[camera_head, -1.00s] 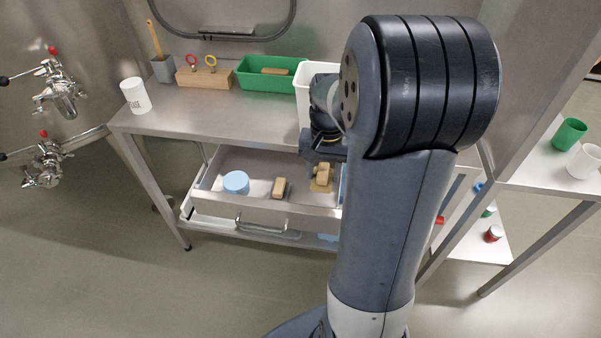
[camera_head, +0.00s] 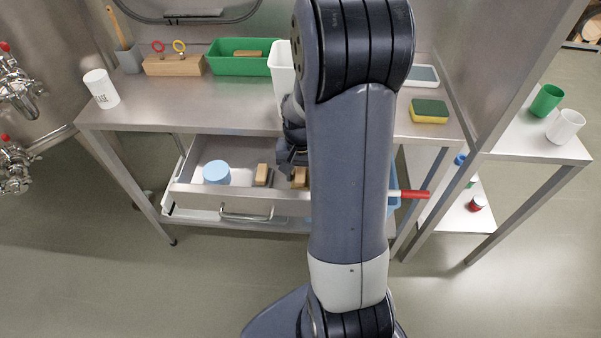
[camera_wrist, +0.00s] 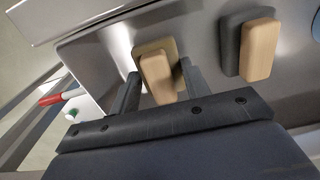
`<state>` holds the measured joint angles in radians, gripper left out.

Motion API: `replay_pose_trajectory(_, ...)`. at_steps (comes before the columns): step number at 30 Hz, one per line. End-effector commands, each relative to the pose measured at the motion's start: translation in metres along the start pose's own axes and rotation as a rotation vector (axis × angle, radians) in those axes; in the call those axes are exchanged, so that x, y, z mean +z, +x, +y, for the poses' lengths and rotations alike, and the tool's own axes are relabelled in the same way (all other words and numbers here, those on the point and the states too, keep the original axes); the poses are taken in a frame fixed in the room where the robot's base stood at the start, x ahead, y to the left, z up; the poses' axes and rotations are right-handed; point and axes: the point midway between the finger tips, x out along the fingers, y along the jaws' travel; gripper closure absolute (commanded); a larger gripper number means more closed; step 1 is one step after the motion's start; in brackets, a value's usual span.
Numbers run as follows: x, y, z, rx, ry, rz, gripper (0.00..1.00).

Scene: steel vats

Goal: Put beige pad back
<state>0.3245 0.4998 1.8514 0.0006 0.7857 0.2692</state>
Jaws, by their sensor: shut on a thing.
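The beige pad (camera_wrist: 157,76), a tan base with a lighter wooden grip, is between the two fingers of my gripper (camera_wrist: 160,73) in the wrist view. My gripper is shut on it. In the head view the pad (camera_head: 299,178) shows in the open steel drawer (camera_head: 203,192), partly hidden by my arm. I cannot tell whether its base touches the drawer floor. A similar pad with a dark grey base and wooden grip (camera_wrist: 261,50) lies beside it, apart from my fingers. It also shows in the head view (camera_head: 262,175).
A blue round tub (camera_head: 216,172) stands in the drawer. A red-and-white stick (camera_head: 412,194) juts out at the right. The bench above holds a white cup (camera_head: 101,89), a green tray (camera_head: 228,66) and a yellow-green sponge (camera_head: 429,111). My arm hides the drawer's right part.

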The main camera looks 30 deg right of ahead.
Motion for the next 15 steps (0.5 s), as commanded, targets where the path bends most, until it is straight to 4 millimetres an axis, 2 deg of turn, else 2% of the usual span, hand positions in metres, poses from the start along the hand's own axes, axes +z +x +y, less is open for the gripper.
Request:
replay_pose_trajectory(2, 0.0006, 0.0001, 0.0001, 0.000, 0.000, -0.002, 1.00)
replay_pose_trajectory(3, 0.0007, 0.0002, 0.0001, 0.000, 0.000, -0.002, 0.55)
replay_pose_trajectory(11, 0.0006, -0.0001, 0.0001, 0.000, 0.000, -0.002, 0.34)
replay_pose_trajectory(15, 0.0006, -0.0002, 0.0001, 0.000, 0.000, -0.002, 0.34)
